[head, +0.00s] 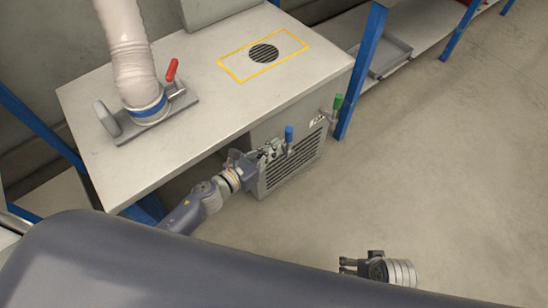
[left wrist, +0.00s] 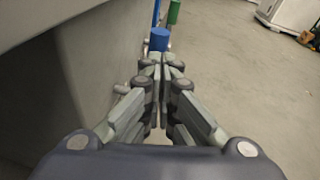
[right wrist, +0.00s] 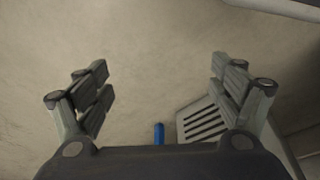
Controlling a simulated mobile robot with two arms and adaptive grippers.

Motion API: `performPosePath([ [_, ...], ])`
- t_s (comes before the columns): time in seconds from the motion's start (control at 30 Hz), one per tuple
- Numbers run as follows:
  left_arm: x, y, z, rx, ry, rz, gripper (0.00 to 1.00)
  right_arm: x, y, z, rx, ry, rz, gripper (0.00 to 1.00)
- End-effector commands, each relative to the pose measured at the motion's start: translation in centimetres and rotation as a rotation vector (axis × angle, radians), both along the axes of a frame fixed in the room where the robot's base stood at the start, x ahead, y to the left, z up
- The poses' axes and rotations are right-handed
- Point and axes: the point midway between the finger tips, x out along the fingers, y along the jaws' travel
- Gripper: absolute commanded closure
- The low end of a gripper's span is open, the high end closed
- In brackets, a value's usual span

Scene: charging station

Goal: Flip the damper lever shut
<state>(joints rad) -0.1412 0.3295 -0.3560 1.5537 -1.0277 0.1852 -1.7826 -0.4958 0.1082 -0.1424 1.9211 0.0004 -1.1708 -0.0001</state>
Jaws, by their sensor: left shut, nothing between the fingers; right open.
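A lever with a red handle (head: 171,70) stands on the flat plate at the foot of the white hose on the bench. A blue-handled lever (head: 289,136) and a green-handled lever (head: 337,103) stick out of the grey vented box under the bench. I cannot tell which is the damper lever. My left gripper (head: 273,150) is shut and empty beside the box, close to the blue handle. In the left wrist view its fingertips (left wrist: 161,60) are just before the blue handle (left wrist: 160,40); contact is unclear. My right gripper (head: 346,266) is open and empty over the floor.
The bench top (head: 220,110) overhangs the vented box (head: 292,160). Blue posts (head: 360,70) stand at its corners. The white hose (head: 130,50) rises at the left. The floor (head: 430,160) to the right is clear.

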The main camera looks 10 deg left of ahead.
Motion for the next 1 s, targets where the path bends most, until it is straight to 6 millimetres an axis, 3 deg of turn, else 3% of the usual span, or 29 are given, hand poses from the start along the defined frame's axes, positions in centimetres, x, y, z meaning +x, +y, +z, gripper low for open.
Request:
performPosePath([
  [0.6,-5.2,2.9,5.7,0.001,0.0,-0.001,1.0,-2.6,-0.2,-6.9,-0.004,0.042,0.008,0.13],
  [1.0,-6.4,3.6,6.9,0.0,0.0,-0.001,1.0,-3.3,-0.3,-8.3,-0.004,0.048,0.01,0.13],
])
